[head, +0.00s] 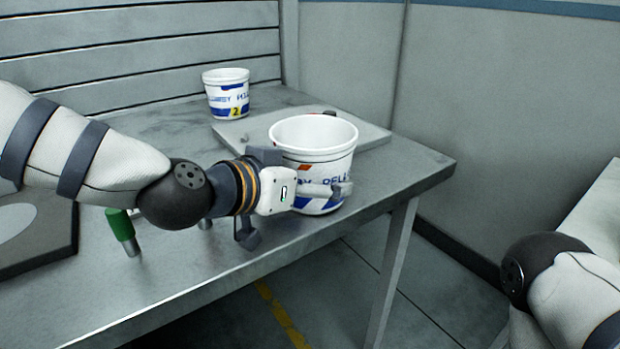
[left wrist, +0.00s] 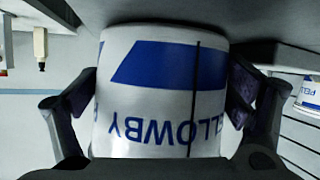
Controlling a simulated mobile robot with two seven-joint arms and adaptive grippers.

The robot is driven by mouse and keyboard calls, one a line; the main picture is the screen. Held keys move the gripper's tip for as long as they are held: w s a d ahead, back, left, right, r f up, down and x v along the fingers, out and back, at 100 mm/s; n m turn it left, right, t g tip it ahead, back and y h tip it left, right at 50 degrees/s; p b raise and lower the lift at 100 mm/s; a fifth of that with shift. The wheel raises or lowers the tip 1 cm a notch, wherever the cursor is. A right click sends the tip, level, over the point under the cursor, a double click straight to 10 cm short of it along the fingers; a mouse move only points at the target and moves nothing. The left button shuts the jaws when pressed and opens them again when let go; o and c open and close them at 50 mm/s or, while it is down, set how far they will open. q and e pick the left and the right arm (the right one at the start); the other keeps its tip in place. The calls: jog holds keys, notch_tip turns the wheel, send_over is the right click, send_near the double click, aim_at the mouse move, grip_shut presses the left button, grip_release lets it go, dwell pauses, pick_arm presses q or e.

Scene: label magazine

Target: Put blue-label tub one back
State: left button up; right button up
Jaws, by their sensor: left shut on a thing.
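A white tub with a blue and orange printed label (head: 315,140) is near the front right of the grey table. My left gripper (head: 318,187) is shut on it, with fingers on either side of its wall. The held tub fills the middle of the left wrist view (left wrist: 160,100), where its blue band and lettering appear upside down. Whether its base touches the table is not clear. A second white tub (head: 228,95), with a yellow patch marked 2, stands upright at the back; it also shows at the left wrist view's right edge (left wrist: 308,97). My right gripper is out of view.
A flat grey plate (head: 370,136) lies on the table (head: 185,280) behind the held tub, partly hidden by it. A green-handled item (head: 121,226) is below my left arm. A dark panel (head: 35,255) is at the left. A slatted wall (head: 140,50) closes the back.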

aim_at(313, 165)
pick_arm(q)
jog(key=shift+f, duration=0.2)
jog(key=o, duration=0.7)
jog(key=shift+s+r, duration=0.15)
jog(key=shift+r, duration=0.2)
jog(key=p+v, duration=0.1)
jog(key=v, duration=0.6)
jog(key=shift+a, duration=0.1)
jog(key=shift+s, duration=0.1)
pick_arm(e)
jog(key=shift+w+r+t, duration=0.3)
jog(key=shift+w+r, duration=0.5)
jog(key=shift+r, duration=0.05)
pick_arm(q)
jog(key=shift+f, duration=0.1)
